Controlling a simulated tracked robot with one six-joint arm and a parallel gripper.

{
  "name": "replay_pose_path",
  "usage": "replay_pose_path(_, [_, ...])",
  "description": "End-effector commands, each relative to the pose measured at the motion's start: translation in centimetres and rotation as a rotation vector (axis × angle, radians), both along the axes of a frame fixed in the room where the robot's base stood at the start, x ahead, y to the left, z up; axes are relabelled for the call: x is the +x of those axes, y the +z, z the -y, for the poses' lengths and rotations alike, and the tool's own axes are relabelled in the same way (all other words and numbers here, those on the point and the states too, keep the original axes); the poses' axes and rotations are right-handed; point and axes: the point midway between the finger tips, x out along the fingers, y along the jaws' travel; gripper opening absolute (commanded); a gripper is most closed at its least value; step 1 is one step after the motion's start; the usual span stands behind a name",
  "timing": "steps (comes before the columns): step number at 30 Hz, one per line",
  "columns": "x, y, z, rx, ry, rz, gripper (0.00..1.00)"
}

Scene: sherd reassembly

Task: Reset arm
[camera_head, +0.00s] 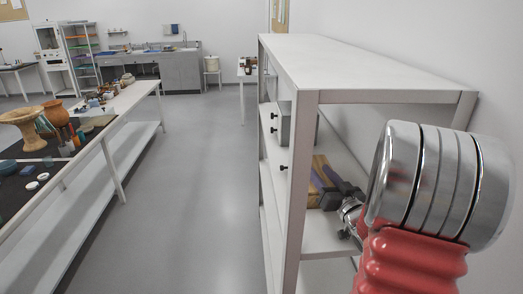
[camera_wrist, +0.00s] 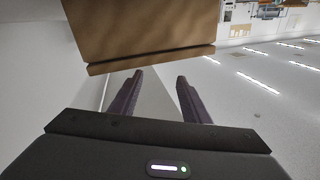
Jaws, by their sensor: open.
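My gripper (camera_wrist: 158,88) is open in the wrist view, with two dark purple fingers apart and only a pale grey surface showing between them. A brown box (camera_wrist: 135,28) fills the top of that view, close to the fingertips. I cannot tell whether they touch it. In the head view my gripper (camera_head: 328,178) reaches into the white shelf unit (camera_head: 370,70), in front of the brown box (camera_head: 325,163). My red and chrome arm covers the lower right of the head view and hides part of the shelf.
A grey box (camera_head: 284,122) stands on the shelf behind the left post. The shelf top is bare. A long table (camera_head: 135,95) at left carries pottery, including a pedestal bowl (camera_head: 27,125). The grey floor between the table and shelf is clear.

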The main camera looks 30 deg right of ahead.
Motion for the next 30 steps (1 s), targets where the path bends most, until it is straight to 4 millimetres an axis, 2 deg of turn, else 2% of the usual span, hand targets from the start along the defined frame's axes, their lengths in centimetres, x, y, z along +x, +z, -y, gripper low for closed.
replay_pose_path(5, [1.3, 0.1, 0.2, -0.001, 0.003, 0.002, 0.43])
replay_pose_path(18, [6.7, 0.7, 1.1, -0.002, 0.003, 0.003, 0.43])
replay_pose_path(23, [7.5, 0.8, 1.3, -0.001, 0.003, 0.003, 0.43])
replay_pose_path(30, [7.6, 0.8, 1.3, -0.002, 0.003, 0.003, 0.43])
